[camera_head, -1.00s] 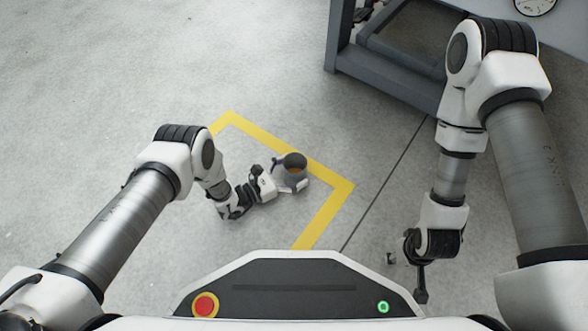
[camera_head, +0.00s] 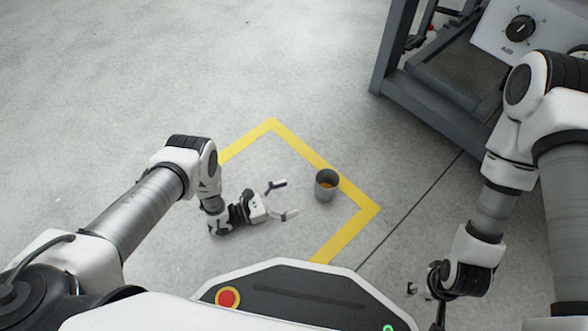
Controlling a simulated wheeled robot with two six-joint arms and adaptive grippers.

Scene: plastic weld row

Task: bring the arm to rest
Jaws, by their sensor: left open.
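My left gripper (camera_head: 283,200) is open and empty, low over the floor inside the yellow-marked area. Its two fingers point right, toward a grey cup-like container (camera_head: 326,186). The container is upright on the floor with something orange-brown inside, by the inner edge of the yellow line. A small gap separates it from the fingertips. My right arm hangs at the right; its gripper (camera_head: 437,310) is at the lower edge, partly cut off, and its fingers cannot be made out clearly.
A yellow floor line (camera_head: 349,236) bounds the area on three visible sides. A dark grey metal frame (camera_head: 425,100) stands at the top right, with a panel bearing a black knob (camera_head: 520,29) marked AIR. The grey floor at the upper left is clear.

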